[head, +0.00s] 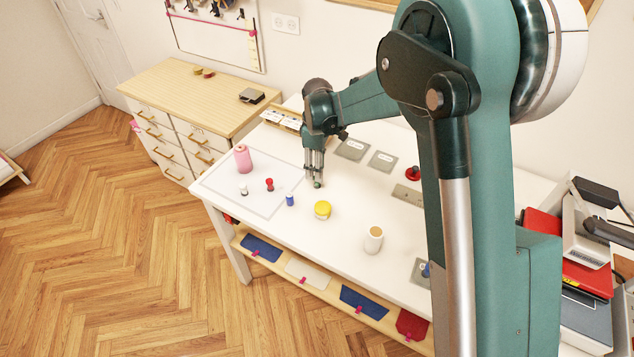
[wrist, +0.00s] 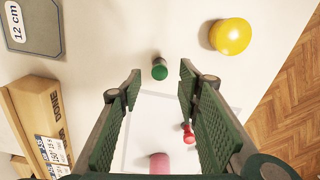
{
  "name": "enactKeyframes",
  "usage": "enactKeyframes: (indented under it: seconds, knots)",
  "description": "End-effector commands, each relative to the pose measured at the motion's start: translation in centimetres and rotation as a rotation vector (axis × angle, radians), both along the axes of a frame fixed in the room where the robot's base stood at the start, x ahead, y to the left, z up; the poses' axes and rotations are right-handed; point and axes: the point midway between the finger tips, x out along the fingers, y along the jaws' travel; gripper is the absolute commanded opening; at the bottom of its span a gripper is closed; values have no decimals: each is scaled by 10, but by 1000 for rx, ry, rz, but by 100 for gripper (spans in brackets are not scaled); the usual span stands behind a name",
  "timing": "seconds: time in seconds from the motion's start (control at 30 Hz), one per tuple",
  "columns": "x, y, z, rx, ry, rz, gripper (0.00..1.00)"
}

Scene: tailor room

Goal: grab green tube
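The green tube (head: 317,184) stands on the white table directly under my gripper (head: 314,172) in the head view. In the wrist view the green tube (wrist: 159,70) shows its round green top, lying in line with the gap between the fingers, just beyond the fingertips. My gripper (wrist: 160,86) is open, with nothing between its fingers, and points down. In the head view the fingers partly cover the tube. I cannot tell the exact height of the fingertips above it.
A yellow-topped jar (head: 322,210), a blue spool (head: 290,199), a red spool (head: 269,185) and a pink spool (head: 243,158) stand nearby. A cream cylinder (head: 373,239) is farther front right. Grey plates (head: 353,149) lie behind.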

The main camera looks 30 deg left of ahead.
Motion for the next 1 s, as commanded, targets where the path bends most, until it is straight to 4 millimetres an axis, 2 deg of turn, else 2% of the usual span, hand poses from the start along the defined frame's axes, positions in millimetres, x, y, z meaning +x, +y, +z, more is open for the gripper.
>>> enactKeyframes:
  seconds: [0.23,0.63,1.0]
  knots:
    - [0,0,-8,0,0,0,34]
    - [0,1,-48,0,0,0,34]
    - [0,1,-52,0,0,0,34]
